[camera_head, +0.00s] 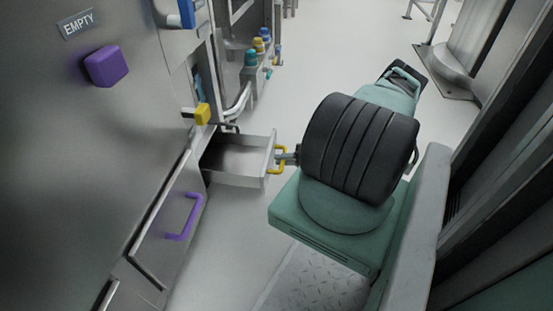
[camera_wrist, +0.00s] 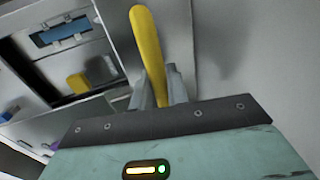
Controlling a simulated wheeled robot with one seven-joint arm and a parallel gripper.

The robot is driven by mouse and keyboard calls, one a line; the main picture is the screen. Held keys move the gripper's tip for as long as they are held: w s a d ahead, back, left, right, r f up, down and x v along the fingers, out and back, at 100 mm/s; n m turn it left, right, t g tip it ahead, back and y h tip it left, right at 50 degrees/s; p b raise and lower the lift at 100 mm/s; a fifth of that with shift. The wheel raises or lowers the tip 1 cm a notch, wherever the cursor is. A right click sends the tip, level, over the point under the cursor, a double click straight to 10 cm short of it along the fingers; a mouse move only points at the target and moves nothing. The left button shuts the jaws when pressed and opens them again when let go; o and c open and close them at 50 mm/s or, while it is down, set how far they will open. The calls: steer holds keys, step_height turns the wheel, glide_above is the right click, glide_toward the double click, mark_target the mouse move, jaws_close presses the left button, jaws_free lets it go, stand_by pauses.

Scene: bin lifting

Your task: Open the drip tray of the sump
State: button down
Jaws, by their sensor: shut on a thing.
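The drip tray (camera_head: 240,158) is a grey metal drawer low on the machine, in the head view. It stands pulled out from its opening, and its inside looks empty. Its yellow handle (camera_head: 282,158) is on the front face. My gripper (camera_head: 283,158) is at this handle and shut on it. In the wrist view the yellow handle (camera_wrist: 147,45) stands between the fingers of my gripper (camera_wrist: 157,88). The finger contact is partly hidden by the gripper body.
A purple handle (camera_head: 190,217) is on a closed panel at the lower left. A purple block (camera_head: 106,66) is below the "EMPTY" label (camera_head: 77,23). A yellow block (camera_head: 202,114) sits above the tray. Coloured caps (camera_head: 259,46) stand behind. Floor (camera_head: 330,30) at the back is clear.

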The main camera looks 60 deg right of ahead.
steer(key=shift+a, duration=0.1)
steer(key=c, duration=1.4)
jaws_free()
steer(key=shift+s, duration=0.1)
steer(key=p+v, duration=0.4)
steer(key=v, duration=1.3)
steer(key=shift+s, duration=0.1)
